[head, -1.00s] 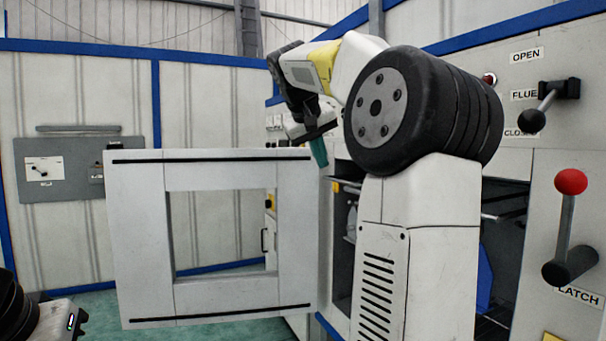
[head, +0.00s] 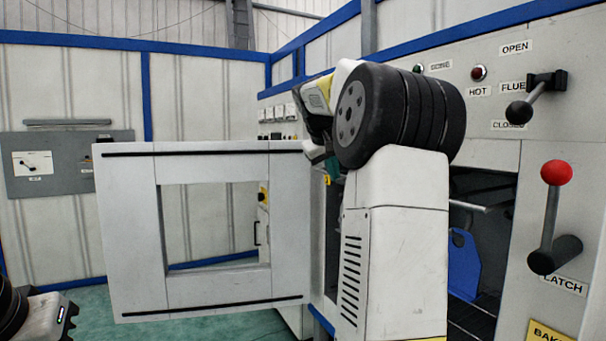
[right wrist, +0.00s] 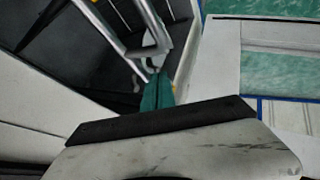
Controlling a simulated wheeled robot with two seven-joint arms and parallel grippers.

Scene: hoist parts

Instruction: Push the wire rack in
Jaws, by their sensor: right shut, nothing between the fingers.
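The wire rack shows in the right wrist view as pale metal bars (right wrist: 118,38) in the dark oven opening. In the head view a bar of it (head: 468,206) shows right of my forearm, and the rest is mostly hidden. My right gripper, with teal fingertips (right wrist: 157,92), is shut and empty. It is close to the end of the bars in the right wrist view; I cannot tell whether it touches them. In the head view my right arm covers most of the gripper and the opening. My left gripper is out of view.
The oven door (head: 230,290) stands open at left, with a window cut in it. The latch lever (head: 550,220) with a red knob and the flue lever (head: 535,98) stick out at right. A blue plate (head: 463,265) is inside the oven.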

